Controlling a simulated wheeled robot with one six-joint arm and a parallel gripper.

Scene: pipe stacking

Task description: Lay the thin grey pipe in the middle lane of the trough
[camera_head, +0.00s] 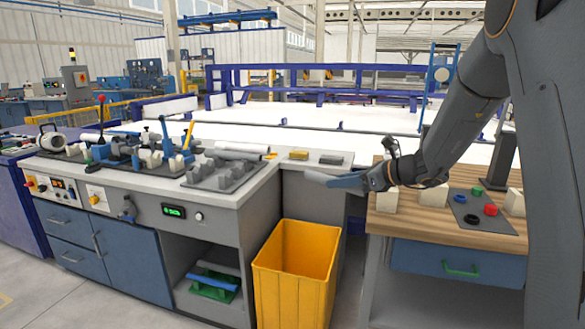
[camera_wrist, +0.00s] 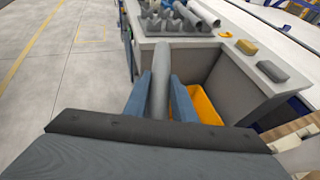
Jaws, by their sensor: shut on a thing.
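My gripper (camera_head: 345,182) is shut on the thin grey pipe (camera_head: 316,177), out in front of the bench corner above the yellow bin. In the wrist view the pipe (camera_wrist: 160,72) runs forward between the two blue-grey fingers (camera_wrist: 159,95), its far end reaching past them. The trough (camera_head: 222,178) is a dark grey base with raised teeth on the bench top, left of the pipe and apart from it. It also shows at the top of the wrist view (camera_wrist: 170,28). Its separate lanes are hard to make out.
Pale grey pipes (camera_head: 240,147) lie behind the trough. A yellow block (camera_head: 298,155) and a grey block (camera_head: 331,160) sit on the bench to its right. The yellow bin (camera_head: 296,285) stands below. A wooden table (camera_head: 455,231) with small blocks is at right.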

